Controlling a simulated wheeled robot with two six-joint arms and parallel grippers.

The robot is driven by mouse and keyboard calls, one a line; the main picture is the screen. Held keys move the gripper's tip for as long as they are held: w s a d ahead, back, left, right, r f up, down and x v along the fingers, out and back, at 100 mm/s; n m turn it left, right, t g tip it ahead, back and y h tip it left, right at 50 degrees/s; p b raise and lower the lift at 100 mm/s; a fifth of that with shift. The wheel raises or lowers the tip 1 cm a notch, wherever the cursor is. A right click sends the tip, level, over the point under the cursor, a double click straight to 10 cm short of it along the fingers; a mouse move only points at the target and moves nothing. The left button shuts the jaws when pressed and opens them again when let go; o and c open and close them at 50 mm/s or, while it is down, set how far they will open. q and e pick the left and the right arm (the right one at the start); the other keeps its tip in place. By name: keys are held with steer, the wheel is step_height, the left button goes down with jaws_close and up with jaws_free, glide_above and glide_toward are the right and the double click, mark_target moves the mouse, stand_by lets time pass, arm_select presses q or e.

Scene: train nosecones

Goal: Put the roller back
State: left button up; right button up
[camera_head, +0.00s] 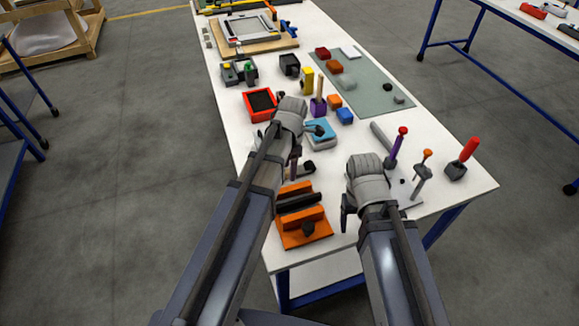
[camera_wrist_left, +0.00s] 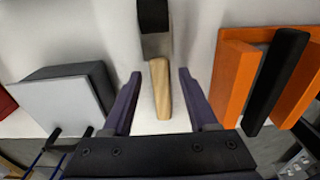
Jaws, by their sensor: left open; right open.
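A tool with a wooden handle (camera_wrist_left: 161,88), a grey metal collar and a black head lies on the white table in the left wrist view. I take it for the roller; the head is cut off at the top edge. My left gripper (camera_wrist_left: 157,98) is open, with its purple fingers on either side of the handle, apart from it. In the head view my left gripper (camera_head: 294,160) is over the table's left part, and a dark piece of the tool (camera_head: 308,168) shows beside it. An orange stand (camera_head: 306,238) with a black bar is nearer. My right gripper (camera_head: 352,212) is open and empty.
A red tray (camera_head: 247,105) and a teal-topped box (camera_head: 322,143) lie beyond the left gripper. Several upright tools, including a red-handled one (camera_head: 466,152), stand at the right. A grey-green mat (camera_head: 372,98) lies farther back. The table's (camera_head: 470,188) right corner is bare.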

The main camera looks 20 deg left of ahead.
arm_select(q)
steer(key=shift+r, duration=0.1)
arm_select(e)
steer(key=shift+r, duration=0.15)
arm_select(q)
step_height(320, 180, up, 12)
steer(key=p, duration=1.2)
steer(key=shift+w+d, duration=0.15)
steer(key=shift+d, duration=0.05)
arm_select(e)
step_height(320, 180, up, 12)
arm_select(q)
steer(key=s+d+m, duration=0.5)
steer(key=s+m, duration=0.2)
steer(key=m, duration=0.7)
steer(key=s+d+m, duration=0.4)
steer(key=s+m, duration=0.3)
steer(key=m, duration=0.7)
steer(key=shift+s+d+m+y, duration=0.3)
steer(key=shift+s+d+y, duration=0.05)
steer(key=shift+s+y, duration=0.05)
steer(key=shift+r, duration=0.1)
